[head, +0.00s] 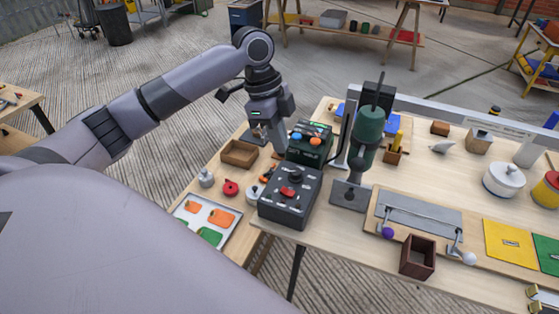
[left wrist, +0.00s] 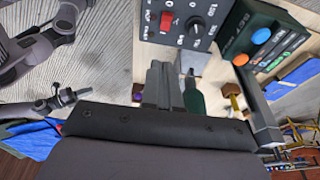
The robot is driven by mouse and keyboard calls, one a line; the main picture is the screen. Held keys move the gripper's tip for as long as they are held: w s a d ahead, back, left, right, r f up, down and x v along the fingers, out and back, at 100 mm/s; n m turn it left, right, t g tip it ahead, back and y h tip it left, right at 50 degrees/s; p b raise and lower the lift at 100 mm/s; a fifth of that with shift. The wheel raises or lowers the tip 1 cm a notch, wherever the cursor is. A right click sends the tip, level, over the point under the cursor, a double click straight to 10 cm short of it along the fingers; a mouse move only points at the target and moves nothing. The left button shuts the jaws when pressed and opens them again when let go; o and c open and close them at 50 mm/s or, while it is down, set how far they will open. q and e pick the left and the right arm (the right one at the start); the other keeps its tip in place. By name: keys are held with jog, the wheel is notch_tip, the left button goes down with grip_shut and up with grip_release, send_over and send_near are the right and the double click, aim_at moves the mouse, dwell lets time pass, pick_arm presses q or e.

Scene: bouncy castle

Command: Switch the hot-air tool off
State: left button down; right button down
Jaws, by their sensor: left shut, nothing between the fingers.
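The hot-air tool (head: 370,128), green with a black top, stands upright on a dark stand; its green body also shows in the left wrist view (left wrist: 193,97). A dark control box (head: 281,213) sits left of it, with a red rocker switch (head: 288,192) and a black knob (head: 295,177). In the left wrist view the red switch (left wrist: 167,20) is near the top, beyond the fingers. My left gripper (head: 274,143) is shut and empty, behind the control box and beside the green box. Its fingertips are partly hidden in the head view. My right gripper is not identifiable.
A green box (head: 309,146) with blue and orange buttons stands directly behind the control box. A wooden tray (head: 239,153), a red round piece (head: 231,188) and a tray of coloured pieces (head: 189,228) lie left. A hinged metal plate (head: 420,214) lies right.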

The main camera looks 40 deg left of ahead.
pick_arm(q)
send_over(284, 193)
jog(key=x, duration=0.5)
jog(key=a+x, duration=0.1)
jog(key=x, duration=0.2)
jog(key=shift+s+a+f, duration=0.1)
jog(key=shift+s+f, duration=0.05)
jog(key=shift+f, duration=0.15)
jog(key=f, duration=0.1)
jog(key=a+f, duration=0.1)
jog(key=f, duration=0.1)
jog(key=shift+s+a+f, duration=0.1)
jog(key=shift+s+a, duration=0.05)
jog(key=shift+a+f, duration=0.3)
jog(key=shift+f, duration=0.15)
